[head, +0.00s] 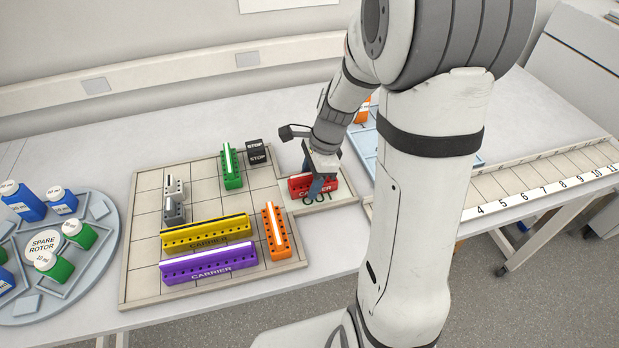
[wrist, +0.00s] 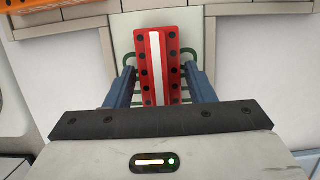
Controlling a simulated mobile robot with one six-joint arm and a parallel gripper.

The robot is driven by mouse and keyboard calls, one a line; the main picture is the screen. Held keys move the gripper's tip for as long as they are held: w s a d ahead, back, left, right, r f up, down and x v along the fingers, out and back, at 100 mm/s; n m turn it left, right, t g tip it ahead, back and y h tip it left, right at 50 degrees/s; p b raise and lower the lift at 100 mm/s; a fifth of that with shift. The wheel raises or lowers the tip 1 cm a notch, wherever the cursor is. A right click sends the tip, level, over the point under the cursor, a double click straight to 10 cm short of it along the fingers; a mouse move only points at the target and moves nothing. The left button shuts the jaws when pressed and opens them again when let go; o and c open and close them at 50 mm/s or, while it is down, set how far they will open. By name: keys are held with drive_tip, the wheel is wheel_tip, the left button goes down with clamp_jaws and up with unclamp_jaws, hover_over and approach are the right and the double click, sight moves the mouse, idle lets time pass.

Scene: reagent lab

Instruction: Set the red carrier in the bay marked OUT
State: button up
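The red carrier (head: 296,188) sits in the bay marked OUT (head: 343,194), a small pale bay at the right side of the gridded tray. The lettering OUT shows at its near side. In the wrist view the red carrier (wrist: 172,62) has a white stripe and rows of dark holes. My gripper (wrist: 158,76) is open, with one blue finger on each side of the carrier and a visible gap at both sides. In the head view my gripper (head: 316,186) is low over the carrier and hides part of it.
The gridded tray (head: 140,262) holds yellow (head: 195,236), purple (head: 215,262), orange (head: 276,231) and green (head: 231,166) carriers, grey pieces and a black STOP block (head: 256,153). A round bottle rack (head: 103,263) stands left. A numbered rack (head: 555,170) is at right.

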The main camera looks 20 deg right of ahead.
drive_tip(key=shift+o, duration=1)
drive_tip(key=shift+r, duration=0.25)
drive_tip(key=v, duration=1)
drive_tip(key=shift+d+r, duration=0.15)
drive_tip(key=shift+r, duration=0.05)
drive_tip(key=shift+s+d+r, duration=0.1)
drive_tip(key=shift+d+r, duration=0.05)
drive_tip(key=shift+r, duration=0.45)
drive_tip(key=s+a+r+n+t+h, duration=0.1)
drive_tip(key=s+a+n+t+h, duration=0.2)
drive_tip(key=s+n, duration=1.1)
drive_tip(key=shift+r+n, duration=0.35)
drive_tip(key=shift+n, duration=1.65)
drive_tip(key=shift+a, duration=0.1)
